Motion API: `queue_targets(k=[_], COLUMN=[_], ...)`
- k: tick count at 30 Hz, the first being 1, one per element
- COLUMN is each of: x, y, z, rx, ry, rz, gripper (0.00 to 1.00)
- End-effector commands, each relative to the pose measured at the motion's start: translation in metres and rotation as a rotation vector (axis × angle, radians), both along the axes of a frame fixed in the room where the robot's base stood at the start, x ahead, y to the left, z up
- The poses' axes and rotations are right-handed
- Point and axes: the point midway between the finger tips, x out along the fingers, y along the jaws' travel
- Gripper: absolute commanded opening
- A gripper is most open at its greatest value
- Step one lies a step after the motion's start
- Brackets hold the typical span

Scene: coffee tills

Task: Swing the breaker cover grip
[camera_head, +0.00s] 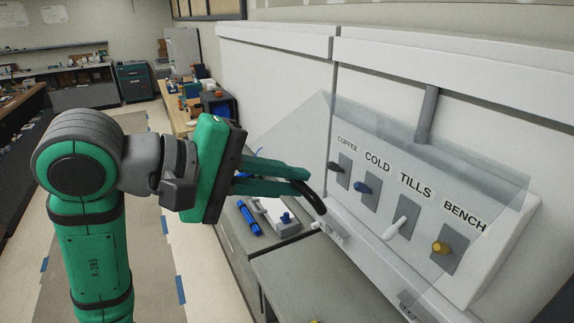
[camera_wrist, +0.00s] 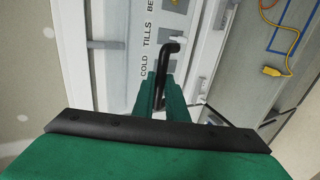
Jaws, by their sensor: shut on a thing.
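The breaker panel (camera_head: 497,262) is a white box on the wall with switches labelled COFFEE, COLD, TILLS and BENCH. A clear breaker cover (camera_head: 480,160) lies in front of the switches, and its see-through edges are hard to trace. The black curved cover grip (camera_head: 314,200) is at its lower left; in the wrist view it shows as a bent black bar (camera_wrist: 168,60). My gripper (camera_head: 300,180) is shut on the grip, reaching in from the left; its green fingers also show in the wrist view (camera_wrist: 160,92). The fingers hide part of the grip.
A grey conduit (camera_head: 427,113) rises above the panel. Below is a grey counter (camera_head: 325,275) with a blue tool (camera_head: 248,218) and a small white block with a blue knob (camera_head: 275,216). The floor to the left is open. A yellow plug (camera_wrist: 271,71) lies at the wrist view's right.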

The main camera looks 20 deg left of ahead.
Motion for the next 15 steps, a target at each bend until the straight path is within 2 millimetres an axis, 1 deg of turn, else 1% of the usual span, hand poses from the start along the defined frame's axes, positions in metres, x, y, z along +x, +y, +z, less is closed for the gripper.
queue_targets(k=[3, 6, 9, 15], x=[0.000, 0.000, 0.000, 0.000], y=[0.000, 0.000, 0.000, 0.000], z=[-0.012, -0.019, -0.022, -0.022], rx=[-0.001, -0.001, 0.000, 0.001], ry=[0.001, 0.001, 0.001, 0.001], rz=[0.000, 0.001, 0.000, 0.000], gripper=[0.00, 0.00, 0.00, 0.00])
